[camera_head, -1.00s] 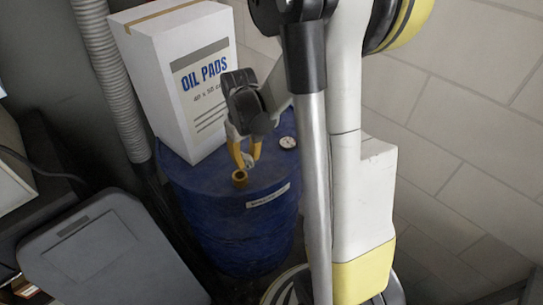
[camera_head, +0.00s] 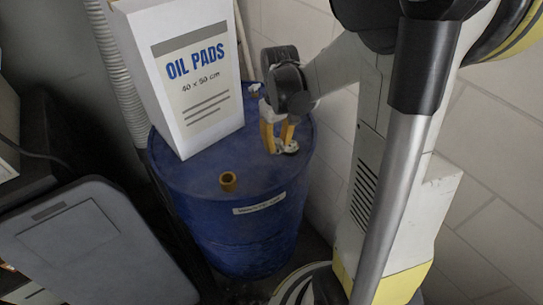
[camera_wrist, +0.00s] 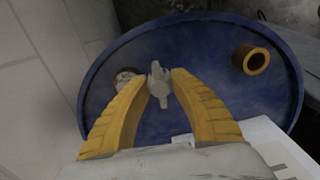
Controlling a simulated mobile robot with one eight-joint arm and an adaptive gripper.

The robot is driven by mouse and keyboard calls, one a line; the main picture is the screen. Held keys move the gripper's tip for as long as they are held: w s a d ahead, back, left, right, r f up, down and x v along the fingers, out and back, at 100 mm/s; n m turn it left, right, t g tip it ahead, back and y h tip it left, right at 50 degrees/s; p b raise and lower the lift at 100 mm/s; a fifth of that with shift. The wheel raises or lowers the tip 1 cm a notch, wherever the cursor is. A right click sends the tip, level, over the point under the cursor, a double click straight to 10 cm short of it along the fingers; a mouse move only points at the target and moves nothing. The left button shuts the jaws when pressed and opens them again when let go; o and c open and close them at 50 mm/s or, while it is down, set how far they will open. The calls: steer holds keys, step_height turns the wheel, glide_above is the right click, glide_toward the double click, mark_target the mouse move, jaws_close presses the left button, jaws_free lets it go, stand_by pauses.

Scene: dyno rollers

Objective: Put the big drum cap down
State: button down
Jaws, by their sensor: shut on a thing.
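The big drum cap (camera_wrist: 160,82) is a pale grey piece with a wing-like grip, held between my two yellow fingers in the wrist view. My gripper (camera_head: 278,150) is shut on it, pointing down over the back right of the blue drum's top (camera_head: 195,172). The cap is small and partly hidden by the fingers in the head view; I cannot tell whether it touches the lid. A brass-coloured open bung collar (camera_head: 228,181) stands on the lid, left and nearer in the head view; it also shows in the wrist view (camera_wrist: 252,60).
A white oil pads box (camera_head: 190,85) stands on the drum's left part. A round dial-like disc (camera_wrist: 124,77) lies on the lid beside the cap. A grey lidded bin (camera_head: 90,240) stands at lower left. A block wall rises at right.

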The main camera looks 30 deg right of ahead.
mark_target(272, 161)
steer(key=shift+w+a+f, duration=0.45)
steer(key=shift+w+f, duration=0.15)
steer(key=shift+w, duration=0.25)
steer(key=shift+f+b, duration=1.2)
steer(key=shift+f, duration=0.8)
steer(key=shift+f, duration=0.1)
steer(key=c, duration=1.2)
jaws_free()
